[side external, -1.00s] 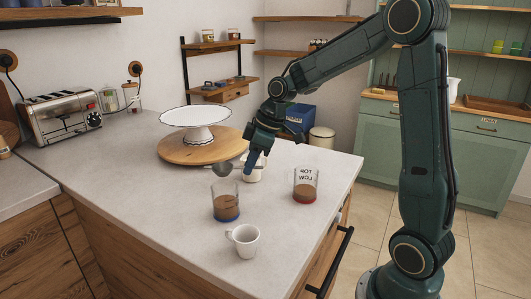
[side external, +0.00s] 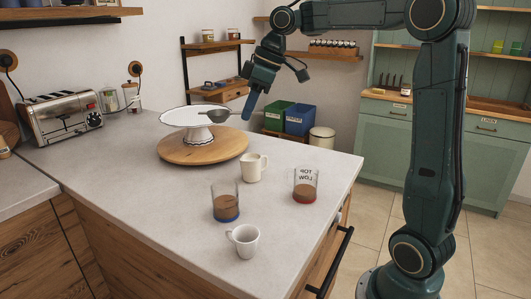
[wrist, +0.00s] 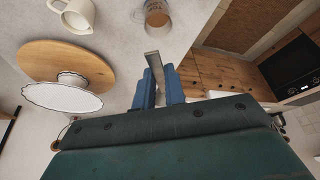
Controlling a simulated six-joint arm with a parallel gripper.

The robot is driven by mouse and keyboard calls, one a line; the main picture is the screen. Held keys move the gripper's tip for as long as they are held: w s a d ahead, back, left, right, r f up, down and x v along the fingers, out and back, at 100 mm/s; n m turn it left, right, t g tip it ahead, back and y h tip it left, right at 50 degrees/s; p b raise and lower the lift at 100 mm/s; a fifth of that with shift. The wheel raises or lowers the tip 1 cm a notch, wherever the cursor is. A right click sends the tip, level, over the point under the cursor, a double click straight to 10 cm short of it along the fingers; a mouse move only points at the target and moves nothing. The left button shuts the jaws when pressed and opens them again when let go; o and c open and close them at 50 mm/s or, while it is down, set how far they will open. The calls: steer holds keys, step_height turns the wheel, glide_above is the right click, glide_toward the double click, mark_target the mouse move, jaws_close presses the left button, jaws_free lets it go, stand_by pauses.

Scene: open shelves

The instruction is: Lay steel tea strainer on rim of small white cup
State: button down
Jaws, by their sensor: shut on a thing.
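My gripper (side external: 248,112) is shut on the handle of the steel tea strainer (side external: 218,115) and holds it up in the air above the counter. The strainer's dark bowl points left, in front of the cake stand in the side view. In the wrist view the grey handle (wrist: 153,60) sticks out between my blue fingers (wrist: 158,88); the bowl is not seen there. The small white cup (side external: 243,240) stands upright and empty-looking at the counter's near edge, well below and in front of my gripper. I do not see it in the wrist view.
A cream jug (side external: 253,168), a blue-based glass (side external: 225,203) and a red-based glass (side external: 305,187), both with brown liquid, stand behind the cup. A white cake stand (side external: 196,118) sits on a round wooden board (side external: 205,154). The counter left of the glasses is clear.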

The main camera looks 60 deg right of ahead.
steer(key=shift+f, duration=0.1)
stand_by(0.6)
steer(key=shift+s+a+f+n, duration=0.2)
steer(key=shift+f+n, duration=0.1)
steer(key=shift+f, duration=0.15)
steer(key=s+a+f+n+g+y, duration=0.1)
steer(key=s+a+f+n, duration=0.1)
steer(key=s+f+n, duration=0.2)
steer(key=s+a+f+n+g+y, duration=0.1)
steer(key=s+a+f+n, duration=0.2)
steer(key=f, duration=0.7)
steer(key=shift+s+a+n+g, duration=0.2)
steer(key=shift+s+n+g, duration=0.1)
steer(key=shift+s+n, duration=0.35)
steer(key=shift+f, duration=0.35)
steer(key=shift+f, duration=3.6)
